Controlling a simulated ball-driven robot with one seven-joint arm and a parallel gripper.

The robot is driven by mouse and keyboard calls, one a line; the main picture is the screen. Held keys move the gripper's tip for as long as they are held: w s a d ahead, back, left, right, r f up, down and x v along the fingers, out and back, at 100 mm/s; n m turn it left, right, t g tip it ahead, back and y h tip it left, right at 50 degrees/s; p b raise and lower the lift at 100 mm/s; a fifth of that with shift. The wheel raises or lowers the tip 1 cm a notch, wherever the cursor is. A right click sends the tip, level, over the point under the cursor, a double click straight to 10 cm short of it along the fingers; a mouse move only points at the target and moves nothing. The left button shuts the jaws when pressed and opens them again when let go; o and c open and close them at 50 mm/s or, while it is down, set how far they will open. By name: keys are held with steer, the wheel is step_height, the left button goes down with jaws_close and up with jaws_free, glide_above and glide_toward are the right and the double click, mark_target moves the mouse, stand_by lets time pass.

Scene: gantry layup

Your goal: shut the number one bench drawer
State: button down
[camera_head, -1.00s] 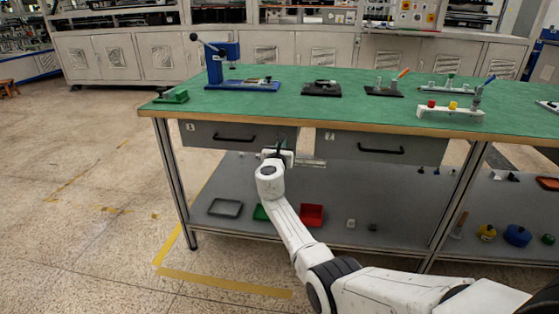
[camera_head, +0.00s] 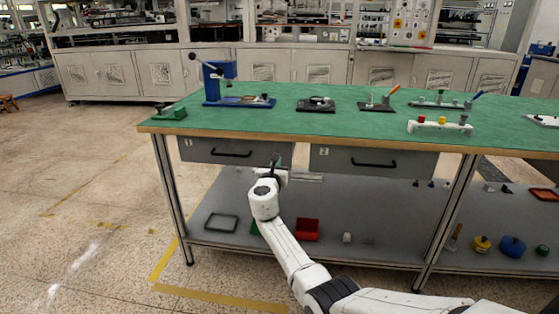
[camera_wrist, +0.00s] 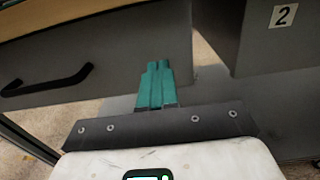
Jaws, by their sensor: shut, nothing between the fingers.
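The number one drawer (camera_head: 200,149) is the grey front with a black handle under the left end of the green-topped bench. Its handle (camera_wrist: 45,82) also shows in the wrist view at left. My gripper (camera_head: 277,162) is in front of the drawer's lower right part, right of the handle. In the wrist view its teal fingers (camera_wrist: 158,66) are shut together with nothing between them. Their tips overlap the right end of the drawer front (camera_wrist: 120,55). I cannot tell whether they touch it, or how far the drawer stands out.
The number two drawer (camera_head: 340,160) is just to the right, beyond a narrow gap. The bench top (camera_head: 300,122) carries a blue press (camera_head: 222,85) and several fixtures. A lower shelf (camera_head: 365,205) holds trays, including a red one (camera_head: 307,230). Floor left of the bench is clear.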

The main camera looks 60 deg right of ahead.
steer(key=p+v, duration=0.3)
steer(key=v, duration=0.7)
steer(key=shift+a+p, duration=0.35)
steer(key=shift+a, duration=0.05)
steer(key=shift+s, duration=0.1)
steer(key=s+a+f+m+g+y, duration=0.3)
steer(key=s+a+f+m+y, duration=0.5)
steer(key=s+a+f+m, duration=0.75)
steer(key=s+a+f+m+g+y, duration=0.1)
steer(key=s+a+m+y, duration=0.25)
steer(key=s+a, duration=0.5)
steer(key=s+a+f+m+g+y, duration=0.1)
steer(key=s+a+m+y, duration=0.3)
steer(key=a, duration=0.8)
step_height(320, 180, up, 23)
steer(key=s+y+p, duration=0.1)
steer(key=p, duration=2.1)
steer(key=shift+f+n, duration=0.2)
steer(key=shift+n, duration=0.2)
